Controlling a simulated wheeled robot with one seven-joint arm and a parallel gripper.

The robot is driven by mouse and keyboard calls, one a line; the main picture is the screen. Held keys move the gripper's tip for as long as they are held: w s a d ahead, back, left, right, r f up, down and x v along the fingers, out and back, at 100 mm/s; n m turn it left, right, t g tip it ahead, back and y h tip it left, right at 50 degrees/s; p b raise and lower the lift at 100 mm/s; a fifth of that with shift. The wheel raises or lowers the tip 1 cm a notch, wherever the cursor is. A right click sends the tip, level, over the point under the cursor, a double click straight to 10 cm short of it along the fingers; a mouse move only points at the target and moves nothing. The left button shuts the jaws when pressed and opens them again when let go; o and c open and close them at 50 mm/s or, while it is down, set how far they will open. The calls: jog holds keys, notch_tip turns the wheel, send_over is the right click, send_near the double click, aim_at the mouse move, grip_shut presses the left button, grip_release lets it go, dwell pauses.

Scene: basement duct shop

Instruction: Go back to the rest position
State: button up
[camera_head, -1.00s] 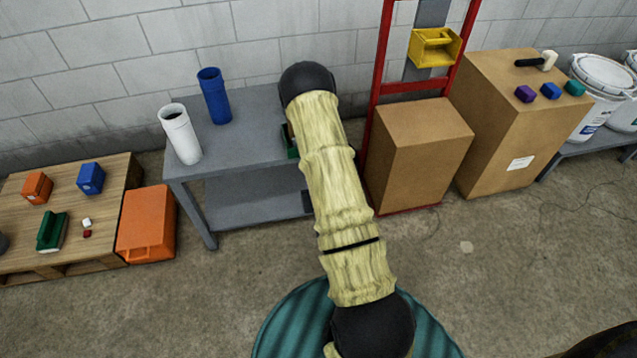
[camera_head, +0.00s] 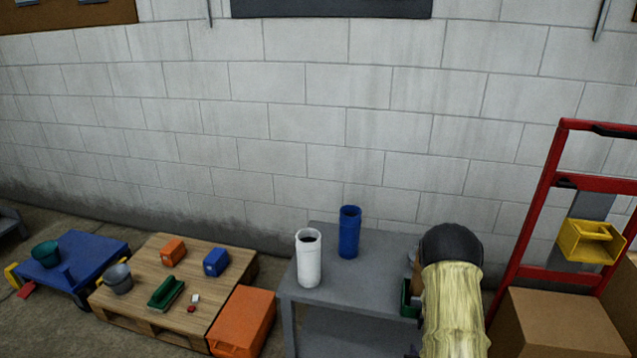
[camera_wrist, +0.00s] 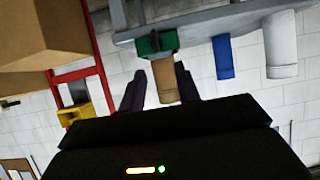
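My gripper (camera_wrist: 160,70) shows in the wrist view, which is upside down, with its two dark fingers apart. A tan cylinder (camera_wrist: 164,84) shows between the fingers, seemingly beyond them on the grey table, beside a green bin (camera_wrist: 155,43). Nothing appears gripped. In the head view my arm rises at the lower right, in front of the right end of the grey table (camera_head: 345,285). It hides part of the green bin (camera_head: 407,297) and nearly all of the tan cylinder; my gripper is hidden there.
A white cylinder (camera_head: 308,262) and a blue cylinder (camera_head: 348,235) stand on the table. A red hand truck (camera_head: 533,225) with a yellow bin (camera_head: 588,242) and a cardboard box (camera_head: 555,325) are close right of my arm. An orange crate (camera_head: 243,318) and a pallet (camera_head: 140,300) are left.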

jog(key=s+a+r+n+g+y, duration=0.1)
jog(key=a+r+g+y, duration=0.1)
jog(key=a+r+g, duration=0.4)
jog(key=s+a+r+n+g+y, duration=0.1)
jog(key=s+a+r+g, duration=0.15)
jog(key=s+r, duration=0.35)
jog(key=s+a+r+n+g, duration=0.1)
jog(key=s+a+r, duration=0.3)
jog(key=s+r, duration=0.2)
jog(key=w+p+v, duration=0.2)
jog(key=p+v, duration=0.8)
jog(key=p, duration=0.1)
jog(key=w+r+p+v, duration=0.1)
jog(key=w+p+v, duration=0.1)
jog(key=p+v, duration=0.9)
jog(key=shift+w+d+r+p, duration=0.2)
jog(key=shift+w+r+p, duration=0.15)
jog(key=shift+w, duration=0.05)
jog(key=shift+d, duration=0.1)
